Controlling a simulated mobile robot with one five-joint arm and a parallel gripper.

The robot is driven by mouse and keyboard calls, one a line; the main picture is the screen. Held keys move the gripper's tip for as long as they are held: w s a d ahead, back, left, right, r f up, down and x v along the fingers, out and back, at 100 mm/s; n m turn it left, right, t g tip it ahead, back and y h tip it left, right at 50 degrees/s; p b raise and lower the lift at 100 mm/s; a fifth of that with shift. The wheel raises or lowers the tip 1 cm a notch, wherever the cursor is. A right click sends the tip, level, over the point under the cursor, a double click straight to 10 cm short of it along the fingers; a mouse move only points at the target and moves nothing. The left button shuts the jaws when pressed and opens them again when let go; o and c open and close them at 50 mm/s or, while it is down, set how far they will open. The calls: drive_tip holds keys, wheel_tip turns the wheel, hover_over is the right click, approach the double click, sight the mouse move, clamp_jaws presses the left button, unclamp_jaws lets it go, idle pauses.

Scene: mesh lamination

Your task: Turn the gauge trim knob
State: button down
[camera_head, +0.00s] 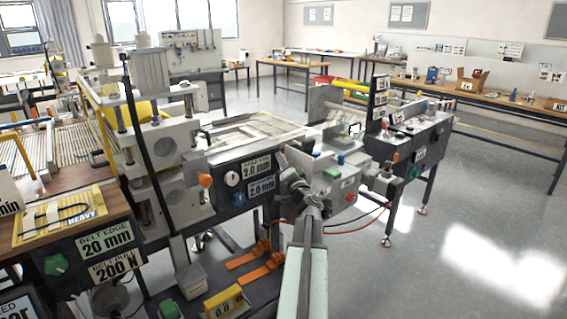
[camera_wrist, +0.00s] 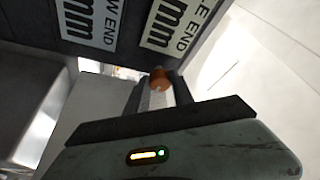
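An orange knob (camera_wrist: 160,77) shows in the wrist view beside two large white "mm" labels on a dark panel. My gripper (camera_wrist: 159,88) is open, with its dark fingers on either side of this knob. A narrow gap shows at the left finger; I cannot tell whether the right finger touches it. In the head view my gripper (camera_head: 290,160) is at the right end of the dark panel (camera_head: 222,171) with the 2.0 mm labels. My gripper seems to hide that knob there. Another orange knob (camera_head: 205,180) and a white dial (camera_head: 231,179) sit at the panel's left end.
A grey box with a green button (camera_head: 341,159) stands just right of my gripper. Orange clamps (camera_head: 262,268) and a yellow gauge block (camera_head: 224,302) lie on the lower shelf. Open floor (camera_head: 450,240) lies to the right.

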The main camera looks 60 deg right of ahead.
drive_tip(key=shift+r+m+g+y+p, duration=0.1)
drive_tip(key=shift+m+g+y+p, duration=0.3)
drive_tip(key=shift+m+p, duration=1.1)
drive_tip(key=shift+r+m+g+y+p, duration=0.15)
drive_tip(key=shift+m+g+p, duration=0.6)
drive_tip(key=shift+m+p, duration=0.7)
drive_tip(key=shift+r+m+g+y+p, duration=0.15)
drive_tip(key=shift+m+g+p, duration=0.4)
drive_tip(key=shift+m+p, duration=0.95)
drive_tip(key=shift+f+m+b, duration=0.15)
drive_tip(key=shift+m+b, duration=0.25)
drive_tip(key=shift+m, duration=0.15)
drive_tip(key=shift+a, duration=0.1)
drive_tip(key=c, duration=1.1)
unclamp_jaws()
drive_tip(key=v, duration=0.7)
drive_tip(key=shift+s+a+p, duration=0.2)
drive_tip(key=shift+s+p, duration=0.1)
drive_tip(key=shift+p, duration=0.1)
